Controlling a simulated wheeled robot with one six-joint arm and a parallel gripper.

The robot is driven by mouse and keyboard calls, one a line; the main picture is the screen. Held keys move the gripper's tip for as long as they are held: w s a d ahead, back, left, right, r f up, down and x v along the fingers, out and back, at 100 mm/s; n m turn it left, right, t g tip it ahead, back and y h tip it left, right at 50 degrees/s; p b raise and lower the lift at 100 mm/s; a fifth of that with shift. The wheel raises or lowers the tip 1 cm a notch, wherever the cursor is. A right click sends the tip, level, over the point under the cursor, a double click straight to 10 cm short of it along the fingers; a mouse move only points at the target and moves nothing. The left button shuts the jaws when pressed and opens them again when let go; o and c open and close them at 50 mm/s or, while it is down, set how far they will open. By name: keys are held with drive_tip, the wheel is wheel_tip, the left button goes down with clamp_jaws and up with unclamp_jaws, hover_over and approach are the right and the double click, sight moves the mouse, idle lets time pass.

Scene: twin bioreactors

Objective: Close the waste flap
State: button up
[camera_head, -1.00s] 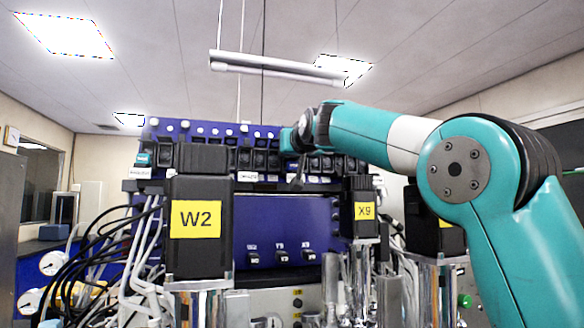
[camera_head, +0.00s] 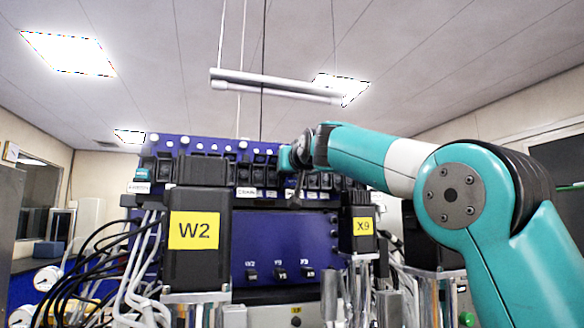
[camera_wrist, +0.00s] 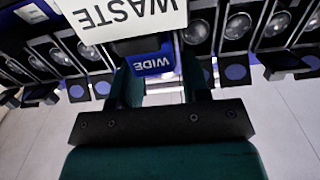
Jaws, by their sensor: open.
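In the wrist view, which is upside down, a white label reading WASTE (camera_wrist: 120,12) sits above a dark flap (camera_wrist: 137,47) with a blue tag reading WIDE (camera_wrist: 153,65). The flap sticks out from the panel, and the port behind it is hidden. My gripper (camera_wrist: 158,78) is open, with one finger on each side of the tag. I cannot tell whether either finger touches the flap. In the head view, my gripper (camera_head: 297,188) is small and dark in front of the panel's row of flaps; the waste flap cannot be made out there.
The blue panel (camera_head: 285,235) carries a row of black ports. Neighbouring round ports (camera_wrist: 237,28) show on both sides in the wrist view. Black motor housings marked W2 (camera_head: 200,262) and X9 (camera_head: 361,245) stand in front. Cables (camera_head: 110,250) crowd the left.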

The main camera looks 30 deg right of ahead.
drive_tip(key=s+a+b, duration=0.3)
drive_tip(key=s+b, duration=0.3)
drive_tip(key=s, duration=1.1)
drive_tip(key=shift+a, duration=0.2)
drive_tip(key=shift+r, duration=0.1)
